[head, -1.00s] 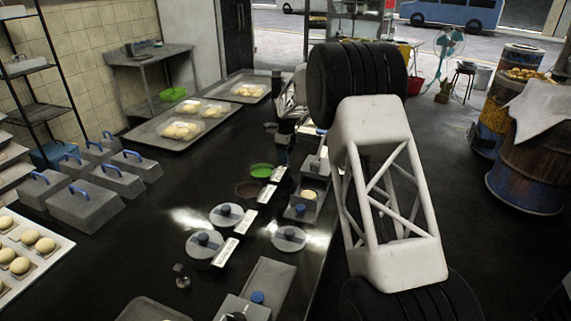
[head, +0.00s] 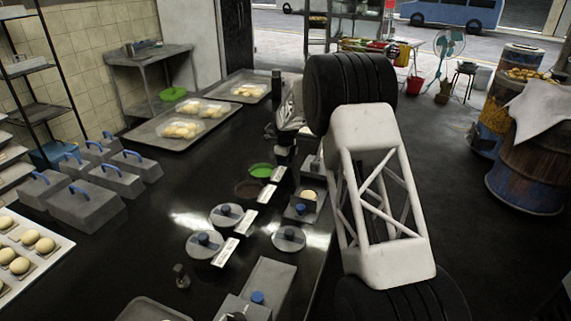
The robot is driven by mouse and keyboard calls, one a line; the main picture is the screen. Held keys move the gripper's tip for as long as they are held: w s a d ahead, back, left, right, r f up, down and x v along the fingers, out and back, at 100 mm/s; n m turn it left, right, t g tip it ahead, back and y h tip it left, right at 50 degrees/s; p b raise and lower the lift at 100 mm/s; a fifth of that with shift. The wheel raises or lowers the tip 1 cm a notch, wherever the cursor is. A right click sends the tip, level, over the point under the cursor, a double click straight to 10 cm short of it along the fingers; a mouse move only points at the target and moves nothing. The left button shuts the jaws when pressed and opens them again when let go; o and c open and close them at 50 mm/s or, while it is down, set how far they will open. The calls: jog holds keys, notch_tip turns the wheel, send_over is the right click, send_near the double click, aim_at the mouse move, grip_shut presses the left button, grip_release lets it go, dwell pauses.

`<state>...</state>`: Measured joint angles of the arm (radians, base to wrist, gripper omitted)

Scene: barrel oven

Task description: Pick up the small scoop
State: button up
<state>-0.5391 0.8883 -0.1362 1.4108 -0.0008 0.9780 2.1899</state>
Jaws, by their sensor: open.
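I cannot clearly make out the small scoop in the head view. My gripper (head: 283,157) points down over the dark counter (head: 130,245), just behind and right of an open round container with green contents (head: 261,170). Its fingertips are small and dark against the counter, partly lost in shadow, with nothing visibly held. An open container with brown contents (head: 248,189) is beside the green one. My arm hides part of the counter's right edge.
Round lidded containers (head: 226,214) with blue knobs and white labels (head: 224,252) stand in front. Grey blocks with blue handles (head: 103,207) are at left. Dough trays (head: 160,140) lie at the back. A dark bottle (head: 276,83) stands behind my gripper. The left-centre counter is mostly clear.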

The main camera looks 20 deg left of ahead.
jog(key=shift+c, duration=0.2)
jog(key=c, duration=1)
jog(key=shift+f, duration=0.1)
notch_tip(320, 180, up, 10)
jog(key=shift+r, duration=0.15)
dwell(0.5)
jog(key=shift+s, duration=0.1)
